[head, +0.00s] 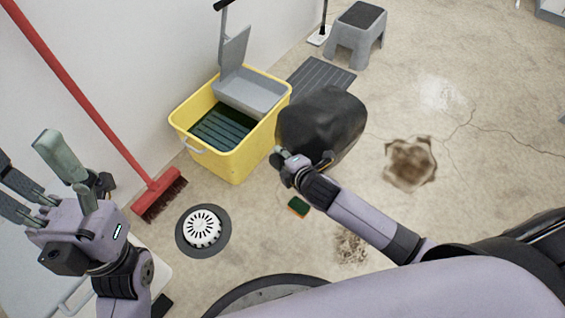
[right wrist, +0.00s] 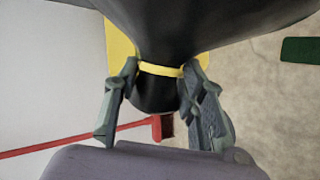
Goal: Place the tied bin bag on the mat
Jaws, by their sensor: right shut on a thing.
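The black tied bin bag (head: 322,128) hangs from my right gripper (head: 284,160), above the floor beside the yellow bucket. In the right wrist view the two fingers of my right gripper (right wrist: 165,108) are shut on the bag's neck (right wrist: 156,92), just at its yellow tie (right wrist: 160,69). The mat (head: 322,75) is dark grey and ribbed. It lies on the floor behind the bucket and the bag, near the wall; the bag hides its near part. My left gripper (head: 45,180) is open and empty at the far left.
The yellow mop bucket (head: 235,158) stands left of the bag. A grey step stool (head: 355,40) stands beyond the mat. A red broom (head: 105,128) leans at the left, near a round floor drain (head: 202,228). A small scourer (head: 298,207) lies below the bag. Floor at right is open.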

